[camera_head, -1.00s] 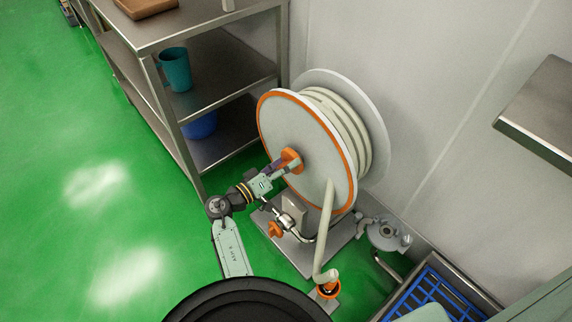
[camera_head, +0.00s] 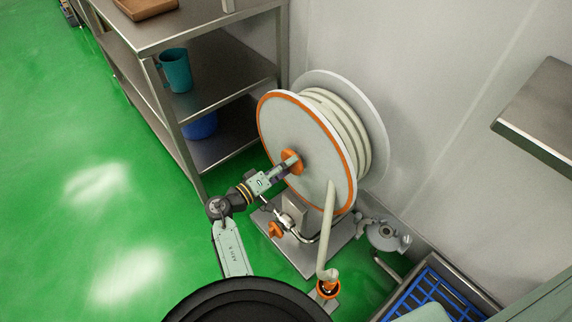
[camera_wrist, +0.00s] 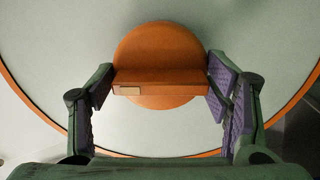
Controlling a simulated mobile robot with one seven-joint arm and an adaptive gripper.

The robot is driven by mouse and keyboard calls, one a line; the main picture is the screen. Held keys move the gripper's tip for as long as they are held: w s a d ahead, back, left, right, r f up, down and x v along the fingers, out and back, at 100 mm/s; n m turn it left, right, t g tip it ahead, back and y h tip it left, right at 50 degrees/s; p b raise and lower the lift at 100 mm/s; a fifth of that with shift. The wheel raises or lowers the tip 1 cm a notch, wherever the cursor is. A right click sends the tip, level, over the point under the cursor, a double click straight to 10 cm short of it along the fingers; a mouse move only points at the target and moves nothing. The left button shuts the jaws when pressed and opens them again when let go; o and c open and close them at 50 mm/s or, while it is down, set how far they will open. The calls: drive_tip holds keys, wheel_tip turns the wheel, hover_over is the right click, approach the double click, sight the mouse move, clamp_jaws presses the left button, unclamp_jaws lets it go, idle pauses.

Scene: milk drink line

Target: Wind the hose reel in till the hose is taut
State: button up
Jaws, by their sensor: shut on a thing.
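The hose reel (camera_head: 290,125) stands upright on a metal base plate, its pale side disc rimmed in orange. Pale hose (camera_head: 328,225) is wound in several turns behind that disc. One length runs down to an orange fitting (camera_head: 328,289) near the floor, nearly straight with a small bend at its lower end. My gripper (camera_head: 287,168) is at the reel's orange hub handle (camera_head: 293,157). In the wrist view my gripper (camera_wrist: 162,88) has its purple pads at both ends of the handle's crossbar (camera_wrist: 160,77), shut on it.
A steel shelf (camera_head: 225,75) with a teal jug (camera_head: 175,70) and a blue container (camera_head: 201,126) stands left of the reel. An orange-handled valve (camera_head: 277,229) sits low in front. A blue grate (camera_head: 428,292) is at lower right. Green floor is clear at left.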

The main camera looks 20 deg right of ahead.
drive_tip(key=n+p, duration=0.1)
drive_tip(key=n, duration=0.4)
drive_tip(key=shift+p, duration=0.35)
idle(0.4)
drive_tip(key=o, duration=1.5)
drive_tip(key=v, duration=1.2)
